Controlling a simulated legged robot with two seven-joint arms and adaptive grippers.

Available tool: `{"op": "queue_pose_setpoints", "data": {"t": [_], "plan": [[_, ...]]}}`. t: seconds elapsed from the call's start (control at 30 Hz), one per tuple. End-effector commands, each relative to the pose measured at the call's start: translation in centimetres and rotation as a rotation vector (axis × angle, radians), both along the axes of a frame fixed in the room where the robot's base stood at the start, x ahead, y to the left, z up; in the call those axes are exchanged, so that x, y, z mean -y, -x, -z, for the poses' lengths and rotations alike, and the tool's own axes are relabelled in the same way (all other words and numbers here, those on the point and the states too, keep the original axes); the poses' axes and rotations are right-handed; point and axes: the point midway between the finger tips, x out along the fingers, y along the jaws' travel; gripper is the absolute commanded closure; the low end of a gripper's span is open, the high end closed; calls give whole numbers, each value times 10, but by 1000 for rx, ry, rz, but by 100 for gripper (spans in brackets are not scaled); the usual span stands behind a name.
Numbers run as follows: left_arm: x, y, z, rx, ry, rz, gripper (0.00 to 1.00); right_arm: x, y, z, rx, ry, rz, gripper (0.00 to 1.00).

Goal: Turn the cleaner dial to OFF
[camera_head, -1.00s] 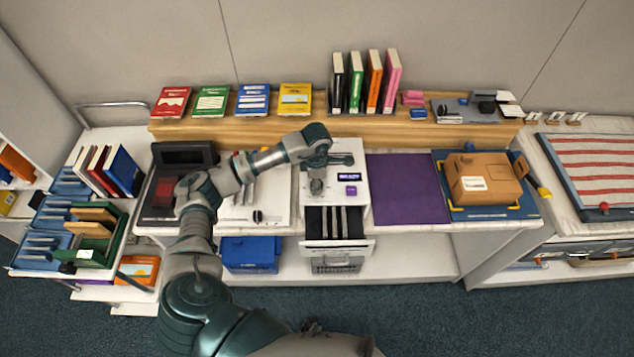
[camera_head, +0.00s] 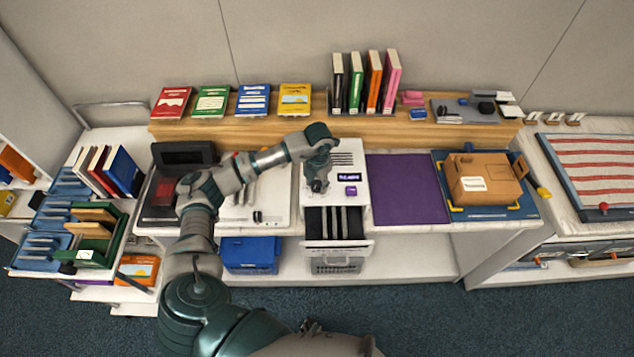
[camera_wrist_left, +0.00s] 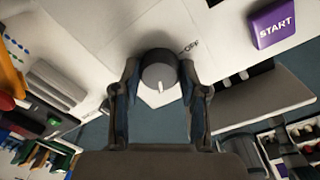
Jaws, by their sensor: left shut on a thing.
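The grey cleaner dial (camera_wrist_left: 159,70) sits on the white cleaner (camera_head: 352,206) in the middle of the bench. Its white pointer mark faces the lower edge of the left wrist view. The OFF label (camera_wrist_left: 190,46) is printed on the panel at the dial's upper right in that view. My left gripper (camera_wrist_left: 158,82) is shut on the dial, with a finger on either side. In the head view my left gripper (camera_head: 318,183) points down over the dial and mostly hides it. My right gripper is not in view.
A purple START button (camera_wrist_left: 272,22) is close beside the dial; it also shows in the head view (camera_head: 351,191). An open drawer (camera_head: 338,246) juts out below the panel. A purple mat (camera_head: 406,190) lies clear to the right. A brown case (camera_head: 484,178) stands beyond it.

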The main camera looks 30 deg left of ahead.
Motion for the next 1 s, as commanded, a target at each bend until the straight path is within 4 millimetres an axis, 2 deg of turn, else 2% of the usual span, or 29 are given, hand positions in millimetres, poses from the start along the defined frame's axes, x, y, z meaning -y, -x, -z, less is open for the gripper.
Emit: {"op": "queue_pose_setpoints", "data": {"t": [1.0], "plan": [[1,-1,0,-1,-2,-964,92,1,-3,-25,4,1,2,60]]}}
